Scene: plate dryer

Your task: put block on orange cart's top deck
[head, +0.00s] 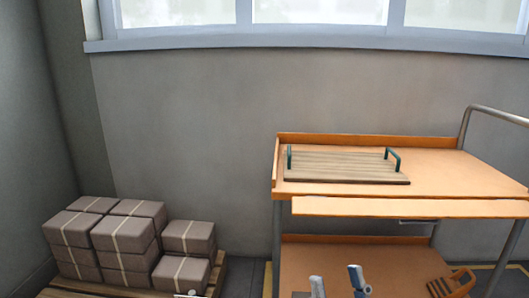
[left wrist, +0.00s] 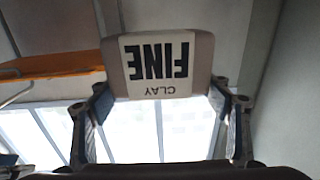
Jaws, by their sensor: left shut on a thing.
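The orange cart (head: 440,172) stands at the right in the head view, its top deck carrying a slatted wooden board (head: 345,167) with green handles. In the left wrist view my left gripper (left wrist: 162,100) is shut on a brown block (left wrist: 203,62) with a pale label reading "FINE CLAY", upside down in the picture. The held block does not show in the head view. My right gripper (head: 338,284) is at the bottom edge of the head view, in front of the cart's lower deck. Its two fingertips are apart with nothing seen between them.
Several brown strapped blocks (head: 128,235) are stacked on a wooden pallet (head: 218,275) at the left. The top deck is bare right of the board. A raised back lip and a grey handle rail (head: 490,112) edge the cart. An orange slotted item (head: 452,284) is at lower right.

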